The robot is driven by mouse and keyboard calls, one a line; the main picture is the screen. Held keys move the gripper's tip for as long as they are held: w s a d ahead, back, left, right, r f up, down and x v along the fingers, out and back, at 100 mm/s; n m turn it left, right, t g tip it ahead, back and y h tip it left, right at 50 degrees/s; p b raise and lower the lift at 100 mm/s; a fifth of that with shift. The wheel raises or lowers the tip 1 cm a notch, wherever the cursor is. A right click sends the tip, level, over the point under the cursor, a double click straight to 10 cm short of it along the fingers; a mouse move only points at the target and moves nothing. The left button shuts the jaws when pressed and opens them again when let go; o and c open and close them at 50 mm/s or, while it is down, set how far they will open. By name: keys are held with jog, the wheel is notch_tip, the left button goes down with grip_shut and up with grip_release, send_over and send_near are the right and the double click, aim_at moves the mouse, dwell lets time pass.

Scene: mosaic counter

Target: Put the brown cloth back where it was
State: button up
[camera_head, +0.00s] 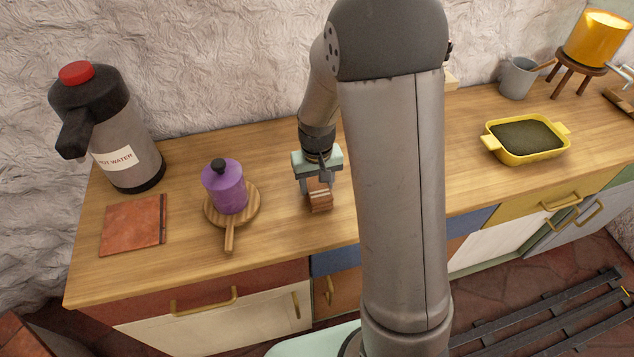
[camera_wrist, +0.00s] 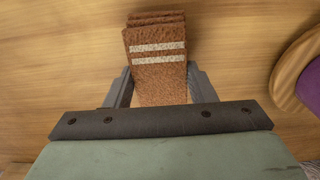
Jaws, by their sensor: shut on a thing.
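The brown cloth (camera_head: 320,201) is a folded stack with pale stripes, seen at the middle of the wooden counter. In the wrist view the brown cloth (camera_wrist: 157,60) sits between both fingers, its striped end pointing away from my gripper. My gripper (camera_head: 318,185) points down and is shut on the cloth; it also shows in the wrist view (camera_wrist: 160,88). I cannot tell whether the cloth touches the counter. The part of the cloth nearest the palm is hidden.
A purple canister (camera_head: 225,188) stands on a round wooden board (camera_head: 249,213) just left of my gripper. Further left are a reddish-brown square slab (camera_head: 133,223) and a hot water flask (camera_head: 125,145). A yellow dish (camera_head: 527,150) stands at right. My arm hides some counter.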

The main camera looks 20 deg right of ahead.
aim_at(317, 185)
jog(key=shift+f, duration=0.35)
jog(key=shift+f, duration=0.1)
jog(key=shift+f, duration=0.15)
jog(key=o, duration=0.9)
jog(key=shift+o, duration=0.2)
notch_tip(317, 185, up, 12)
jog(key=s+r, duration=0.2)
jog(key=s, duration=1.8)
jog(key=shift+s+a+t+b, duration=0.15)
jog(key=shift+s+t+b, duration=0.15)
jog(key=shift+b, duration=0.1)
